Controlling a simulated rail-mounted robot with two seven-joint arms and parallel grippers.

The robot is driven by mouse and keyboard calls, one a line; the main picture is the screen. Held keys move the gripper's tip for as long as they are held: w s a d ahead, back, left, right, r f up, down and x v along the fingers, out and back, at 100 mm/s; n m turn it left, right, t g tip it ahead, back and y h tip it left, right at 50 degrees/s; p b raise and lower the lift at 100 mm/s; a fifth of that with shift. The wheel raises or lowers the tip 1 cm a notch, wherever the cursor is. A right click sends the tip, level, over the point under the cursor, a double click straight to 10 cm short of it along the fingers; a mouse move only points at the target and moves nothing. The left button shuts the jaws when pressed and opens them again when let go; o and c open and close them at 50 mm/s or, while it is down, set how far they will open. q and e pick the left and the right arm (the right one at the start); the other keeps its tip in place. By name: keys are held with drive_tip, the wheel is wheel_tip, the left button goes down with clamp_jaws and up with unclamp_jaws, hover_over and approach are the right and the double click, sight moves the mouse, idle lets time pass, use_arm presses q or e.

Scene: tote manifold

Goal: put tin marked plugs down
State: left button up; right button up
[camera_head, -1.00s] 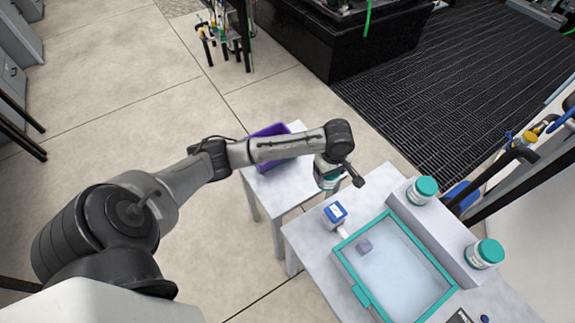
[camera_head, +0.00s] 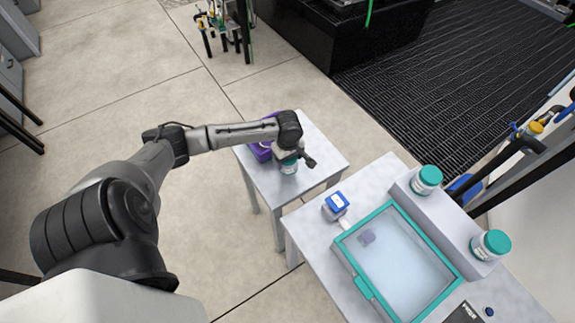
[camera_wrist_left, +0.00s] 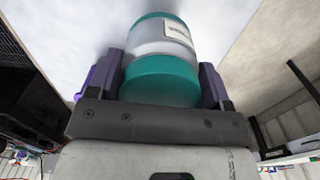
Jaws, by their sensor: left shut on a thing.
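My left gripper (camera_head: 288,156) is shut on a tin (camera_head: 289,168) with a white body and teal ends, over the small white table (camera_head: 318,150). In the left wrist view the tin (camera_wrist_left: 165,42) sits between the two fingers, its teal lid toward the palm. It has a white label whose print is too small to read. The tin's far end is close to the tabletop, but I cannot tell whether it touches. My right gripper is not in view.
A purple bin (camera_head: 261,151) stands beside the gripper, partly hidden by my arm. The small table's right part is clear.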

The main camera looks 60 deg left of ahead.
use_arm(q)
drive_tip(key=shift+f+b, duration=0.75)
drive_tip(key=shift+f, duration=1.35)
drive_tip(key=o, duration=0.9)
drive_tip(key=shift+f, duration=0.1)
drive_tip(key=shift+o, duration=0.2)
